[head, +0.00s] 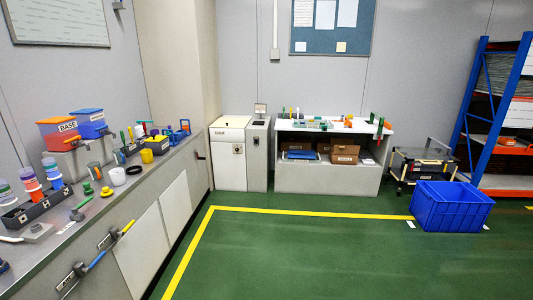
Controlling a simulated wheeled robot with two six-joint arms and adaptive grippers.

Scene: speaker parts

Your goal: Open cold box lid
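A white box-shaped unit (230,160), which looks like the cold box, stands on the floor against the back wall, left of centre. Its pale flat lid (231,121) lies level on top and looks shut. A small dark label and a round dark latch or lock show on its front. Neither of my grippers is in view.
A grey cabinet (258,155) stands right beside the white box. A long grey counter (165,165) with bottles, cups and tools runs along the left. A white workbench (330,127) and a blue crate (451,207) are to the right. The green floor (310,255) ahead is clear.

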